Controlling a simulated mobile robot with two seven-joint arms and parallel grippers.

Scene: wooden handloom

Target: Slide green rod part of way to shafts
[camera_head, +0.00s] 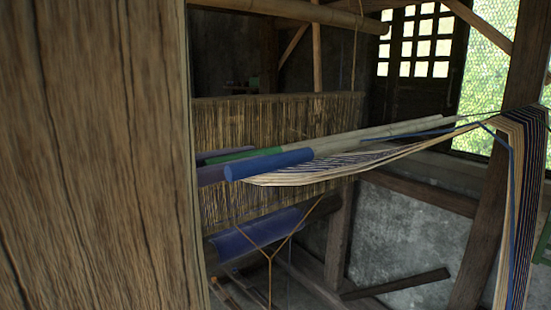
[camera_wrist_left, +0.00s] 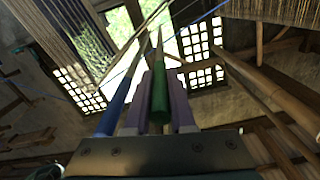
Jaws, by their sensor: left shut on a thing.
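The green rod (camera_head: 246,155) shows in the head view as a green end section behind the blue-ended rod (camera_head: 270,164); its paler length runs back to the right along the warp threads. My left gripper (camera_head: 222,162) is at its left end, with its purple fingers partly hidden by the wooden post and the blue end. In the left wrist view the green rod (camera_wrist_left: 160,98) lies between the two purple fingers of my left gripper (camera_wrist_left: 164,92), which is shut on it. The shafts (camera_head: 275,115), a brown row of upright heddles, hang behind the rods. My right gripper is not in view.
A thick wooden post (camera_head: 100,150) blocks the left of the head view. Striped warp threads (camera_head: 522,200) spread from the rods to the right and hang down over a beam. A blue roll (camera_head: 260,232) lies below the shafts. Barred windows (camera_head: 420,40) stand behind.

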